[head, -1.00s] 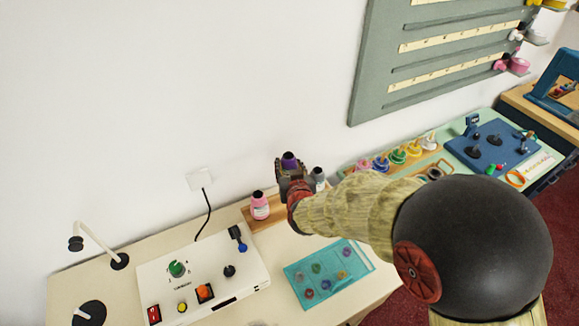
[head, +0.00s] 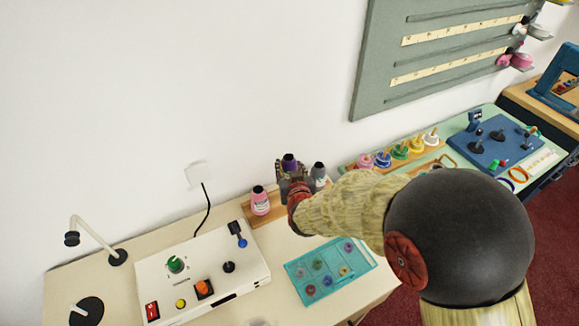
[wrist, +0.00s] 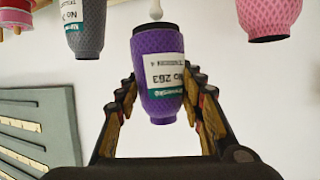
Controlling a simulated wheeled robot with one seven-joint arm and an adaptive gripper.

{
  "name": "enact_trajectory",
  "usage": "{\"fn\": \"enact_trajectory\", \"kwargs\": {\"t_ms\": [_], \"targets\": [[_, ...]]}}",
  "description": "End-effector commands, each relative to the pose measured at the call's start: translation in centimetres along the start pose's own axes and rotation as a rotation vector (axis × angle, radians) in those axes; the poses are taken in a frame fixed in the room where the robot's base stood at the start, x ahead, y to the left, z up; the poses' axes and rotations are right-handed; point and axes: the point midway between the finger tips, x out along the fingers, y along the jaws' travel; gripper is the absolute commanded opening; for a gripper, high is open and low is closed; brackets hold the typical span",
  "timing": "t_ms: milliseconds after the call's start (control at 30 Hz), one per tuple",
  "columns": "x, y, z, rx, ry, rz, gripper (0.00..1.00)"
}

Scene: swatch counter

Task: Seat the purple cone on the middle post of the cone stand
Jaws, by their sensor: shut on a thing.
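My gripper (head: 291,180) is shut on the purple cone (head: 289,162), which stands out above the fingers in the head view. In the wrist view, which looks upside down, the purple cone (wrist: 163,72) with its white label sits between the fingers. The rounded white tip of the middle post (wrist: 156,10) shows right at the cone's dark lower end; I cannot tell whether they touch. The wooden cone stand (head: 274,218) carries a pink cone (head: 260,201) on the left and a grey cone (head: 318,171) on the right. My gripper hides the stand's middle.
A white control box (head: 200,272) with knobs and a teal tray (head: 328,271) with small round pieces lie in front of the stand. A lamp (head: 95,238) stands at the left. The wall is close behind, with a slotted board (head: 385,80) up right.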

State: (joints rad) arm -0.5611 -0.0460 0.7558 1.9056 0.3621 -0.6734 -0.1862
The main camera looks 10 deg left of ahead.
Motion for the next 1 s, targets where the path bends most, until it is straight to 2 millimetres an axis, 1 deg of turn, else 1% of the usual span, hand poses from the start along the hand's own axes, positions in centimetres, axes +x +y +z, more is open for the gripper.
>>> {"fn": "enact_trajectory", "kwargs": {"t_ms": [1000], "targets": [[1.9,0.0,4.4,-0.001,0.001,0.0,0.1]]}}
